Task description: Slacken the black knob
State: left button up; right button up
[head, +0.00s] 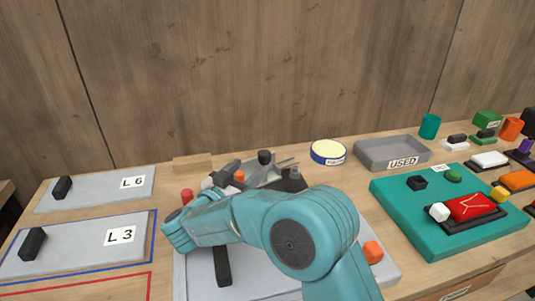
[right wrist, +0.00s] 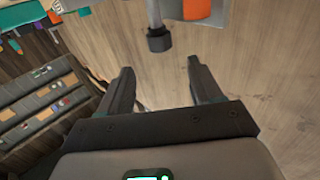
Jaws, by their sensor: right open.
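In the right wrist view a black knob-like end (right wrist: 159,41) on a grey stem lies just ahead of my right gripper (right wrist: 160,68). The gripper's two dark fingers are apart, with nothing between them; the black end is beyond their tips. In the head view a small black knob (head: 265,157) stands up on the grey mechanism at the table's middle; I cannot tell whether it is the same part. There my teal right arm crosses in front of the mechanism and hides much of it. My left gripper is not in view.
An orange and grey part (right wrist: 204,10) is close by in the wrist view. Grey plates L6 (head: 95,196) and L3 (head: 75,255) lie left. A USED tray (head: 375,166), a yellow-topped round tin (head: 328,151) and a teal board (head: 420,225) with several parts are right.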

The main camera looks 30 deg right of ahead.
jog(key=x, duration=1.1)
jog(key=shift+w+d+p, duration=0.1)
jog(key=shift+w+p, duration=0.05)
jog(key=shift+p, duration=0.15)
jog(key=c, duration=1)
jog(key=shift+o, duration=0.2)
